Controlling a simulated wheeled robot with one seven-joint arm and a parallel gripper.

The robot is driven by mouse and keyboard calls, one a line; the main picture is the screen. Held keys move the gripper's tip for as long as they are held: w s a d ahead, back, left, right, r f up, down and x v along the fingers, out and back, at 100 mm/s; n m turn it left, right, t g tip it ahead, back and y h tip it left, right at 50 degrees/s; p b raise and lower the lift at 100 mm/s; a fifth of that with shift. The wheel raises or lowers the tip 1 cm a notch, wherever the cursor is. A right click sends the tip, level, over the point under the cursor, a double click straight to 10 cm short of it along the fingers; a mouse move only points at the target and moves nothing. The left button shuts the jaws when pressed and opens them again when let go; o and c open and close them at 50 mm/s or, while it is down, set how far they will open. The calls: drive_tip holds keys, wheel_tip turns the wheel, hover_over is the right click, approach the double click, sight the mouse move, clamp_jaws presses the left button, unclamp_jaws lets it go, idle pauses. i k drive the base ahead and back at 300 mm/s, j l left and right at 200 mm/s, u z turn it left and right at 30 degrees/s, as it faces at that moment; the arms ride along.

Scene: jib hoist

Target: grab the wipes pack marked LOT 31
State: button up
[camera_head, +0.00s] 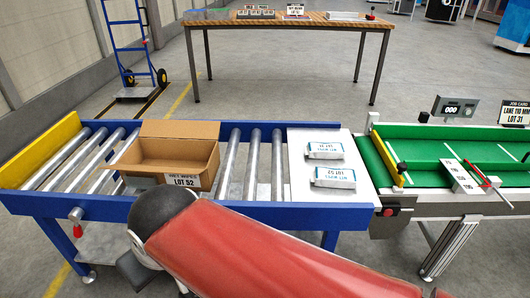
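Two white and blue wipes packs lie flat on the pale plate (301,187) between the rollers and the green belt. The far pack (325,150) has small print that I cannot read for sure; its lot line may be LOT 31. The near pack (335,178) seems to read LOT 52, also in small print. The packs lie apart, one behind the other. My red arm crosses the bottom of the view, in front of the plate. My gripper is not in view.
An open cardboard box (178,155) marked LOT 52 stands on the blue-framed roller conveyor (252,165). The green belt (440,150) has a fence, a scale block and a red lever. A job card (513,113) reads LOT 31. A wooden table (280,20) stands behind.

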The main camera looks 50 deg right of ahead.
sight(315, 150)
drive_tip(key=z, duration=2.3)
drive_tip(key=i+l+u, duration=0.45)
drive_tip(key=i+l, duration=0.2)
drive_tip(key=l, duration=0.05)
